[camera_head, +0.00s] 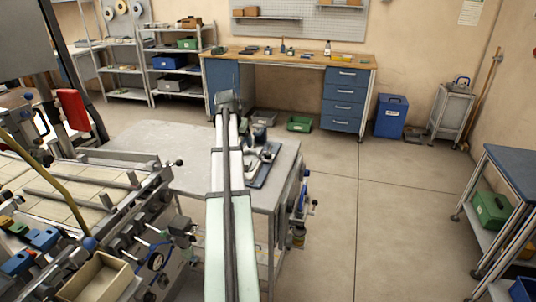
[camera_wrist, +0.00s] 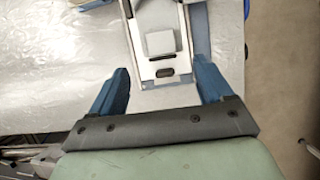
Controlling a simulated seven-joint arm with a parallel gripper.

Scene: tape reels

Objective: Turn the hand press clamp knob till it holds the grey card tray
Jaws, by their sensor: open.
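The hand press (camera_head: 262,158) stands on a blue base near the right side of the grey table, partly hidden behind my arm in the head view. In the wrist view, a pale plate of the press (camera_wrist: 148,70) lies ahead of my gripper (camera_wrist: 164,72), with a raised grey square block (camera_wrist: 160,43) on it. I cannot tell whether this block is the card tray. I cannot make out the clamp knob in either view. My gripper's blue fingers are spread wide with nothing held between them.
The table top (camera_head: 165,140) is bare left of my arm. A machine with levers and hoses (camera_head: 110,215) stands at the left, with an open cardboard-coloured box (camera_head: 95,280) in front. Tools hang off the table's right edge (camera_head: 300,195). Open floor lies to the right.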

